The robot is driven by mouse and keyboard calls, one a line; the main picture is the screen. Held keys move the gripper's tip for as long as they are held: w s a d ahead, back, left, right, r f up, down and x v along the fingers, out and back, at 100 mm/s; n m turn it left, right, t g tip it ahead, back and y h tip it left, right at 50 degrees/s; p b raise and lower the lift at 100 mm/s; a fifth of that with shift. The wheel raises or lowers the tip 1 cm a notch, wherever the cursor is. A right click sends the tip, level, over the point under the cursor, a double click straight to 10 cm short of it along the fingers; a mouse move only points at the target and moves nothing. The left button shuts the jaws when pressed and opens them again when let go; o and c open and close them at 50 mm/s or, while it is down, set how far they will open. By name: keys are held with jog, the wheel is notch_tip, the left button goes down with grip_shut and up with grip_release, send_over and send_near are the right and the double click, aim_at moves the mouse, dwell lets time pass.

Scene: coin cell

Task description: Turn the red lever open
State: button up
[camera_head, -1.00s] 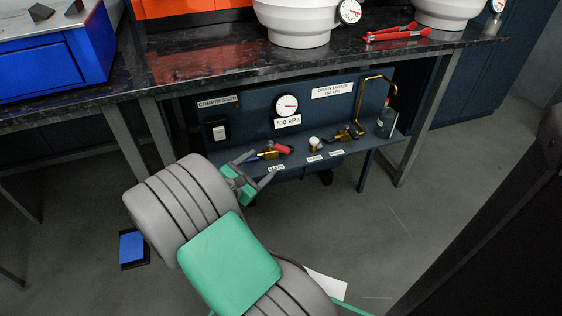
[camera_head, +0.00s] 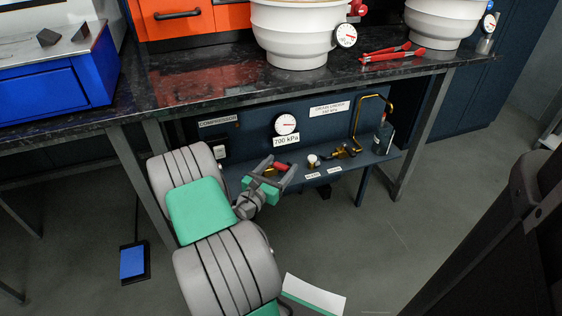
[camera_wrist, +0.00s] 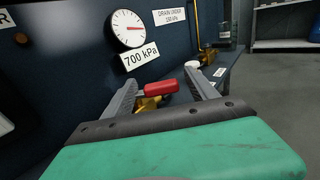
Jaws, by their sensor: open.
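The red lever (camera_wrist: 161,88) sits on a brass valve (camera_wrist: 148,104) on the low shelf, and it shows in the wrist view between my open fingers. In the head view the red lever (camera_head: 283,167) is partly hidden by my gripper (camera_head: 279,168). My gripper (camera_wrist: 167,90) is open, with one finger on each side of the lever. I cannot tell whether either finger touches it. The lever lies roughly crosswise to the fingers in the wrist view. The lower part of the valve is hidden behind my gripper.
A pressure gauge (camera_head: 285,124) labelled 700 kPa hangs on the panel above. A white knob (camera_head: 313,160), a second brass valve (camera_head: 345,152) and a bent brass pipe (camera_head: 358,112) stand to the right. The dark worktop (camera_head: 210,84) overhangs the shelf (camera_head: 375,159). A blue pedal (camera_head: 133,262) is on the floor.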

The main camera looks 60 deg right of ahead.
jog(key=shift+d, duration=0.35)
jog(key=shift+s, duration=0.1)
jog(key=c, duration=1.4)
